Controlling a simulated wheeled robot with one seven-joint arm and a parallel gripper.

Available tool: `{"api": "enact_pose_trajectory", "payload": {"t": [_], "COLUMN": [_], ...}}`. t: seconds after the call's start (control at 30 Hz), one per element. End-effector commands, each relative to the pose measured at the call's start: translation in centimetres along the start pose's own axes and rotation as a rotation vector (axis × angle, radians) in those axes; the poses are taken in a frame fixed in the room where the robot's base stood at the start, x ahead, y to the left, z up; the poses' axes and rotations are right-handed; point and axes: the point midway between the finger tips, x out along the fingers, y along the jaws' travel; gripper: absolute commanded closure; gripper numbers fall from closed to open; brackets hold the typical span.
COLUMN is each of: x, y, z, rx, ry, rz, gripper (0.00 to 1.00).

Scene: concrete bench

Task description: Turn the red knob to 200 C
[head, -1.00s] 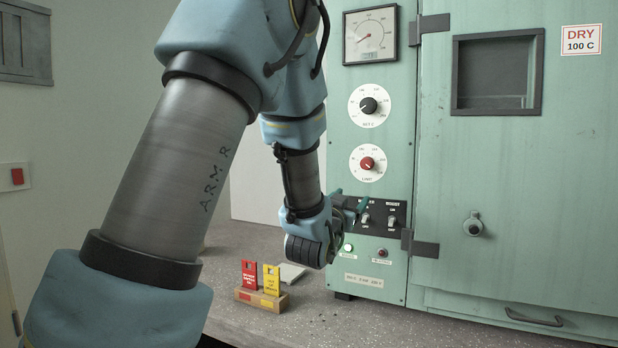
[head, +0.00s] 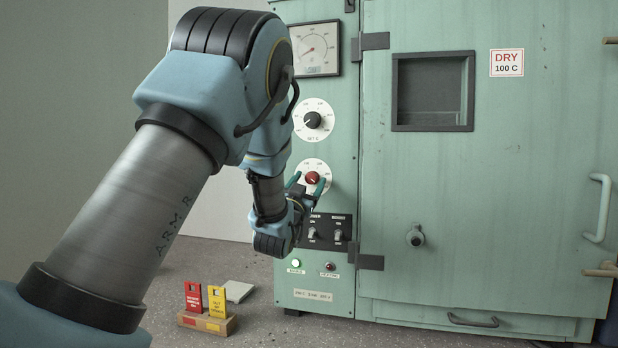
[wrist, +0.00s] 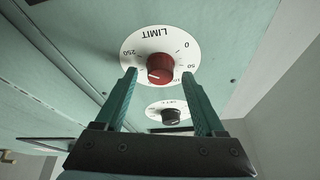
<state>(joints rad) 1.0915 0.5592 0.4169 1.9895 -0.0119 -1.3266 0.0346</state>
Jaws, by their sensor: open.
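The red knob (head: 313,178) sits on a white round dial on the green front panel. In the wrist view the red knob (wrist: 160,68) is upside down under the word LIMIT; 0, 50, 100 and 250 can be made out on its dial (wrist: 134,61). A pale mark shows on the knob's lower left, but I cannot read its exact setting. My gripper (head: 307,183) is open in front of the knob. In the wrist view the fingers of my gripper (wrist: 158,74) appear on either side of the knob, with gaps; contact is not seen.
A black knob (head: 312,120) on another white dial is above the red one. A switch plate (head: 326,231) with two toggles lies just below. A gauge (head: 314,48) is at the top. Red and yellow tags (head: 205,299) stand in a wooden block on the bench.

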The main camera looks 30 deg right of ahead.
Motion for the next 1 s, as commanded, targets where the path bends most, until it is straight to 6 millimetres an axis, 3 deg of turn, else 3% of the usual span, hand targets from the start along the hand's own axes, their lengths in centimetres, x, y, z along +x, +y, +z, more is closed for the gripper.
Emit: {"api": "enact_pose_trajectory", "payload": {"t": [0.37, 1.0], "x": [0.5, 0.49], "y": [-0.01, -0.02], "z": [0.06, 0.04], "rx": [0.0, 0.0], "ry": [-0.001, -0.001], "rz": [0.0, -0.001], "gripper": [0.3, 1.0]}}
